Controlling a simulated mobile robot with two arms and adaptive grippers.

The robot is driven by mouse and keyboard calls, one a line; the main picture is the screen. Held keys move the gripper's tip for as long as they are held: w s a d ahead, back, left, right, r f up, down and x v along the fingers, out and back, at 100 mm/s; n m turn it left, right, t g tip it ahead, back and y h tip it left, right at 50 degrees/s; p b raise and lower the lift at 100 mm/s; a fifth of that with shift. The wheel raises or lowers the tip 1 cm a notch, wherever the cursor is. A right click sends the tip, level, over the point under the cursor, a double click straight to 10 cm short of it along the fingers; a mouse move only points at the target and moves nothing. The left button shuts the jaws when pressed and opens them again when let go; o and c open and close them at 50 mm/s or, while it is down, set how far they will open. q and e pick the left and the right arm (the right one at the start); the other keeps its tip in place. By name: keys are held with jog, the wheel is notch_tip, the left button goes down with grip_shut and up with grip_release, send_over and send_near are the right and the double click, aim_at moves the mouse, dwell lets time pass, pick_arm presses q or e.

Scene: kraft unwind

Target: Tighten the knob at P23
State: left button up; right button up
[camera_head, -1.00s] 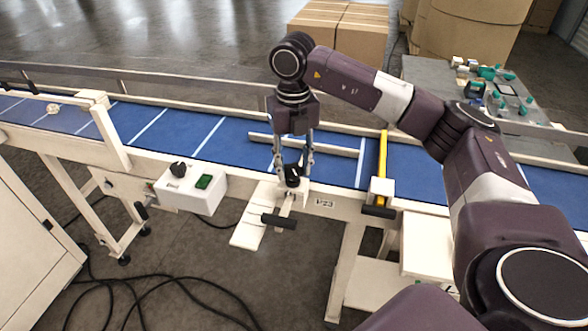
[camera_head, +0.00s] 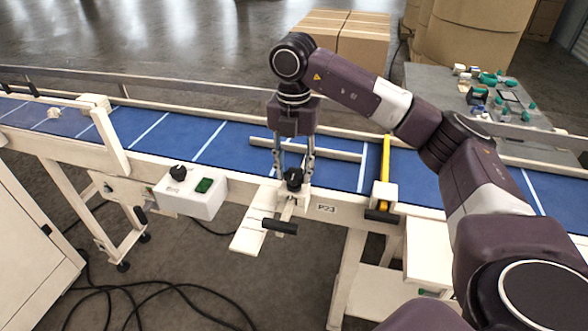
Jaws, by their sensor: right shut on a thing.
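The black knob (camera_head: 294,184) at P23 sits on a cream bracket at the near rail of the blue conveyor. The label P23 (camera_head: 326,208) shows on the rail just right of it. My right gripper (camera_head: 293,178) points straight down from above and is shut on the knob, one finger on each side. The fingers hide part of the knob's sides. My left gripper is not in view.
A control box (camera_head: 190,194) with a black dial and green button hangs left of the knob. A yellow bar (camera_head: 384,165) crosses the belt at right. A guide rail (camera_head: 310,149) lies across the belt behind the gripper. Cables lie on the floor.

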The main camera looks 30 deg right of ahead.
aim_at(294, 174)
jog(key=shift+w+r, duration=0.15)
jog(key=shift+r, duration=0.15)
jog(key=o, duration=1)
jog(key=shift+o, duration=0.8)
jog(key=shift+f, duration=0.15)
notch_tip(294, 174, up, 12)
jog(key=shift+s, duration=0.2)
